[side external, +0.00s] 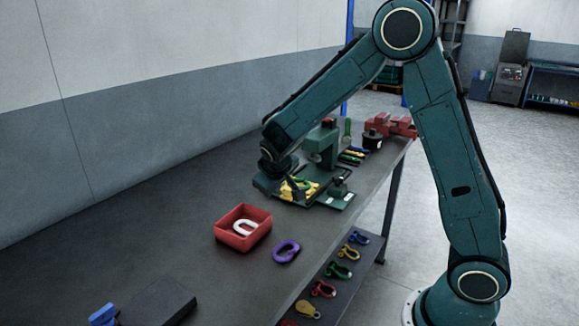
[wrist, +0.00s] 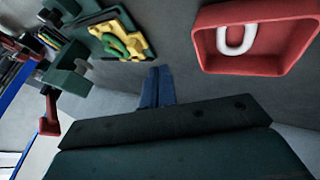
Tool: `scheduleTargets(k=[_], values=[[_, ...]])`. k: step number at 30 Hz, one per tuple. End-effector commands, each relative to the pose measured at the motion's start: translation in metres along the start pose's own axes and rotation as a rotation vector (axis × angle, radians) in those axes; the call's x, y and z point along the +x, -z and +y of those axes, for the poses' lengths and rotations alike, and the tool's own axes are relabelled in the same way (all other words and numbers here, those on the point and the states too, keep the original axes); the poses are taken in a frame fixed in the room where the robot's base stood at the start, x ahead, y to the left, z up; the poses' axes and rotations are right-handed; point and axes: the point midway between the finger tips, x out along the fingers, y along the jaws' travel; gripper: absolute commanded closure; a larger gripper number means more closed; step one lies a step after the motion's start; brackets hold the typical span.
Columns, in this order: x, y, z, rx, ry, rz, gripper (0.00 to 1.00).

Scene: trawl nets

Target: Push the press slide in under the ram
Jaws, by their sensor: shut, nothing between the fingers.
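The green press (side external: 322,143) stands on the bench in the side view. The yellow slide (side external: 308,191), carrying a green shackle (wrist: 122,42), sits at the front of the press, out from under its head. In the wrist view the slide (wrist: 135,51) lies on a dark green plate. My gripper (wrist: 158,72) shows there as blue fingers closed together, empty, and the slide is just beyond their tips. I cannot tell whether they touch it. In the side view my wrist hides part of the slide's left side, and the fingertips are not clear.
A red tray (side external: 233,240) holding a white shackle (side external: 243,228) and a purple shackle (side external: 286,251) lie nearer on the bench. A red vise (side external: 392,126) is behind.

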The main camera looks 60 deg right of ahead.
Motion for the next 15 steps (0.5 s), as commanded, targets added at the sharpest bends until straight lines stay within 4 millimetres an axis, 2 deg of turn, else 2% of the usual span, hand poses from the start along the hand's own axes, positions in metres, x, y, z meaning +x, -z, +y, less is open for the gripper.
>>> scheduleTargets(k=[15], values=[[0.068, -0.001, 0.001, 0.001, -0.001, -0.003, 1.00]])
